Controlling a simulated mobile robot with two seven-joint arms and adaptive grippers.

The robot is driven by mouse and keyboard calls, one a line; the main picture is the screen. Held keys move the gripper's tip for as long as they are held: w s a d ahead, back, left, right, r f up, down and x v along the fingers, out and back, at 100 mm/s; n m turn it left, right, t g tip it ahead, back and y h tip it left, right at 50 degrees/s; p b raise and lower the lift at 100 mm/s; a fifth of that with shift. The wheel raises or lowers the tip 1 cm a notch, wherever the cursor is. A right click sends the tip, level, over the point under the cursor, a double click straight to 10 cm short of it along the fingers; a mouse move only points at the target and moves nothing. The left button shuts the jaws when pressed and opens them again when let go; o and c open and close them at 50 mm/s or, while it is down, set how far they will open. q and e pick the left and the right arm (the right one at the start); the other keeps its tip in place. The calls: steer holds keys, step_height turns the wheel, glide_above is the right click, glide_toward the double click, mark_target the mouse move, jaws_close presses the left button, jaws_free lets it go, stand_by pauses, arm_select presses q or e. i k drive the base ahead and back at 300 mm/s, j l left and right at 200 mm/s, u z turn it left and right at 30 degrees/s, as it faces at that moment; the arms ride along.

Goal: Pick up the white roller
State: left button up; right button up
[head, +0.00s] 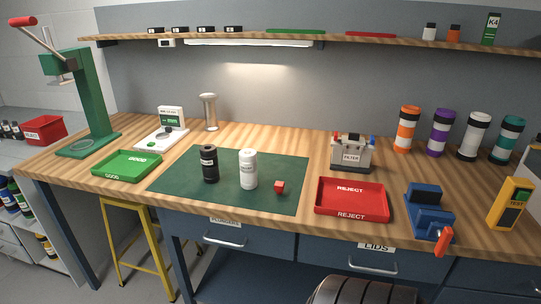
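A white upright cylinder (248,169), which looks like the white roller, stands on the dark green mat (281,208) in the middle of the workbench. A black cylinder (209,164) of similar size stands just left of it, with a gap between them. A small red cube (280,187) lies on the mat to its right. Neither of my grippers shows in the head view, so nothing is seen touching the white cylinder.
A green GOOD tray (106,168) and a green press (92,125) stand left on the wooden bench. A red REJECT tray (350,211), a blue vise (430,197) and a yellow tester (511,203) stand right. Several banded cylinders line the back right. The mat's front is clear.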

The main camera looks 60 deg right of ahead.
mark_target(248, 157)
steer(key=z, duration=1.65)
